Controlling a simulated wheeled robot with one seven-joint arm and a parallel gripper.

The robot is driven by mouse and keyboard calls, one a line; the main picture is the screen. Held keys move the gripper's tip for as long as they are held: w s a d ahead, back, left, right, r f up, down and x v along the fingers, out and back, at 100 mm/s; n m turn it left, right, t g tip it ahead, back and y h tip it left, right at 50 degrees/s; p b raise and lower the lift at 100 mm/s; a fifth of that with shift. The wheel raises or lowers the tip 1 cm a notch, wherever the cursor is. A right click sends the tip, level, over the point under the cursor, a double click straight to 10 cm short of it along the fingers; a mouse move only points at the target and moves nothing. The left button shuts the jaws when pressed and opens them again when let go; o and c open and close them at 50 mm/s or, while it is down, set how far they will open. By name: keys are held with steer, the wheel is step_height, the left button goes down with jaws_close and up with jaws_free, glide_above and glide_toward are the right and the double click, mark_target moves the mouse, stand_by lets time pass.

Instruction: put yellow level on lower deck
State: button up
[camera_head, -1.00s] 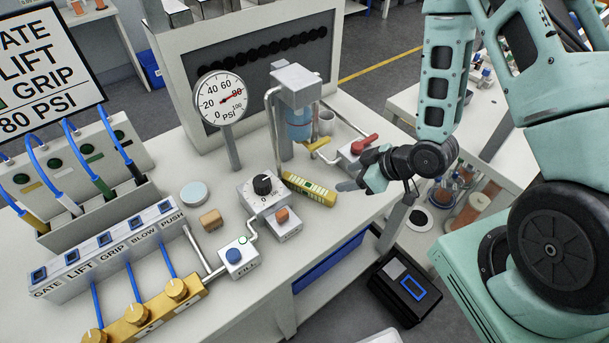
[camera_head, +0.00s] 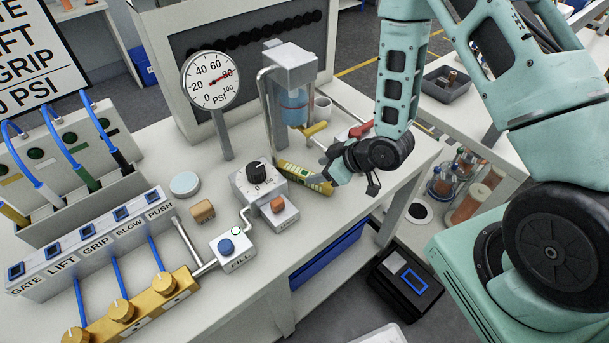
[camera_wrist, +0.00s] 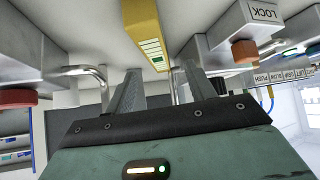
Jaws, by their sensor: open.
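The yellow level (camera_head: 303,177) lies on the white workbench, in front of the press stand and beside the black-knob box. Its labelled side shows. My gripper (camera_head: 335,168) is at its right end, partly covering that end from the head camera. In the wrist view the level (camera_wrist: 146,32) is ahead of my open fingers (camera_wrist: 162,85), lined up with the gap between them. I cannot tell whether the fingers touch it. Under the bench top is a lower shelf (camera_head: 345,268) with a blue bin; I cannot tell whether this is the lower deck.
The knob box (camera_head: 258,180), the orange-button box (camera_head: 279,210) and the press stand (camera_head: 290,75) are close to the level. A red-handled valve (camera_head: 360,130) stands behind my gripper. A gauge (camera_head: 211,82) rises at the left. A black box (camera_head: 405,285) sits on the floor.

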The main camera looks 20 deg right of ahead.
mark_target(306, 173)
steer(key=shift+p+x, duration=1.6)
steer(key=shift+x, duration=2.05)
steer(key=shift+w+d, duration=0.1)
steer(key=shift+d, duration=0.05)
jaws_close()
